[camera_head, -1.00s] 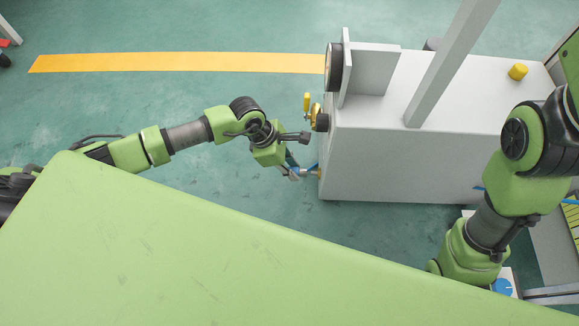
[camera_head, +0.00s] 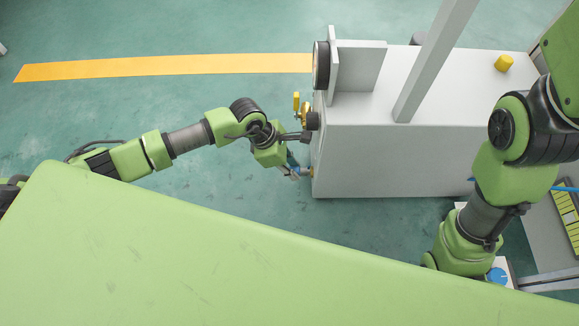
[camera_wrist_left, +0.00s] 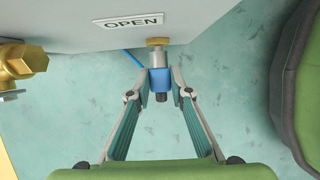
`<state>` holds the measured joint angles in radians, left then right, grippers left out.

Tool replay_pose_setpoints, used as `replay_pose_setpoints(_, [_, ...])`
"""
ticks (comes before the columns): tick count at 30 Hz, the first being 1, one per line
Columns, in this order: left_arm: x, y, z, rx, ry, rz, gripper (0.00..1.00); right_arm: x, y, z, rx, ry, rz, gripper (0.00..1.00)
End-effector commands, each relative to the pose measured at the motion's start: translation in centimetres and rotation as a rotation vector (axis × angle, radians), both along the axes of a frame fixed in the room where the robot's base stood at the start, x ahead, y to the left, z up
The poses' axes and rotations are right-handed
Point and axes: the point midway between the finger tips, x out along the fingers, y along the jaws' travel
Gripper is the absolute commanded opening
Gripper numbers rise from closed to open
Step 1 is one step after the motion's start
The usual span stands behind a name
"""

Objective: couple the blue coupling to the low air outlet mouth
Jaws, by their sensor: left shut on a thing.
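My left gripper (camera_head: 294,172) is shut on the blue coupling (camera_wrist_left: 159,79), which sits between its two fingertips in the left wrist view (camera_wrist_left: 160,84). The low air outlet mouth (camera_wrist_left: 158,43) is a brass fitting on the cabinet face, directly in front of the coupling. The coupling's front end lines up with the mouth and appears to meet it; I cannot tell whether it is seated. In the head view the brass mouth (camera_head: 310,172) shows low on the cabinet's left side, beside the fingertips. My right arm is at the right; its gripper does not show.
The white cabinet (camera_head: 400,160) bears an OPEN label (camera_wrist_left: 131,22). A brass valve (camera_wrist_left: 22,62) protrudes left of the mouth; its yellow handle (camera_head: 296,102) shows in the head view. A blue hose (camera_wrist_left: 132,58) runs behind the left finger.

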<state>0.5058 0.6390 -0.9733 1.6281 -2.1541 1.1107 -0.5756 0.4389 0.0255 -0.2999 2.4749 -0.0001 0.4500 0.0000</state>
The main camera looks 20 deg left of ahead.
Motion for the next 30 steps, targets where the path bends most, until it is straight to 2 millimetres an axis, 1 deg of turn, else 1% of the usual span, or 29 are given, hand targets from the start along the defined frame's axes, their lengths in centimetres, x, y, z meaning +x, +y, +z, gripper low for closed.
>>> replay_pose_setpoints(6, [0.20, -0.59, 0.01, 0.000, -0.001, 0.000, 0.00, -0.15, 0.00, 0.11, 0.000, -0.006, 0.000, 0.40])
replay_pose_setpoints(15, [0.20, -0.63, 0.00, 0.001, 0.001, 0.001, 0.00, -0.11, -0.01, 0.19, 0.000, -0.005, 0.001, 0.40])
replay_pose_setpoints(24, [0.21, -0.73, -0.06, 0.001, 0.001, 0.001, 0.00, 0.35, -0.02, -0.22, 0.001, 0.014, 0.001, 0.40])
replay_pose_setpoints(25, [0.21, -0.73, -0.06, 0.001, 0.001, 0.001, 0.25, 0.35, -0.02, -0.22, 0.001, 0.014, 0.001, 0.40])
replay_pose_setpoints(27, [0.21, -0.74, -0.06, 0.000, 0.000, 0.001, 0.39, 0.34, -0.03, -0.22, 0.001, 0.014, 0.001, 0.40])
replay_pose_setpoints(30, [0.20, -0.74, -0.06, 0.000, 0.000, 0.001, 0.39, 0.32, -0.02, -0.20, 0.001, 0.013, 0.001, 0.40])
